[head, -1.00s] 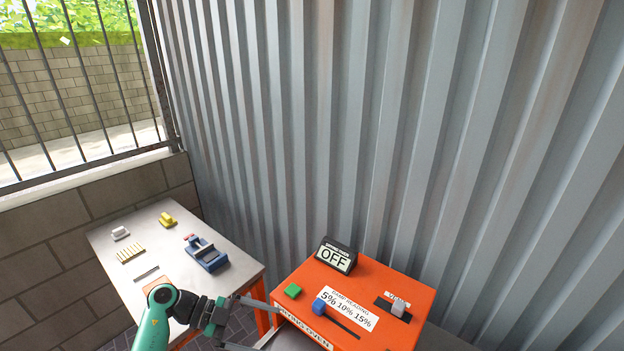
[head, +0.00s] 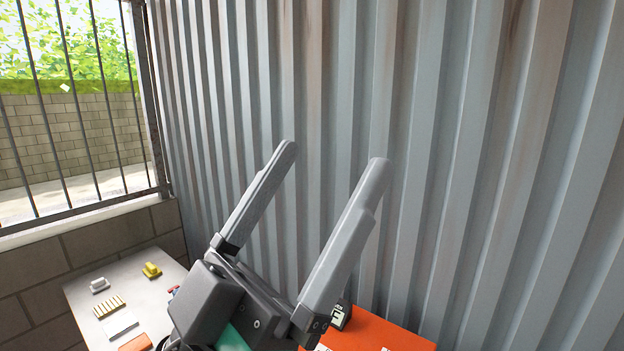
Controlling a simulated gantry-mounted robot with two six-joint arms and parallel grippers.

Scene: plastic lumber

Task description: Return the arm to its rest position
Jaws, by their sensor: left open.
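My left gripper (head: 332,155) is raised large in the middle of the head view, its two long grey fingers spread apart and pointing up. Nothing is between the fingers. Part of my left arm shows below it at the bottom of the view. The gripper stands in front of the corrugated metal wall and hides part of the orange oven box (head: 385,335) and the right side of the table. My right gripper is not in view.
A grey table (head: 85,290) at lower left holds a yellow piece (head: 152,270), a white piece (head: 99,285) and several small strips (head: 109,307). The dark display (head: 342,314) on the oven is partly covered. A corrugated wall (head: 480,130) stands behind; a barred opening is at left.

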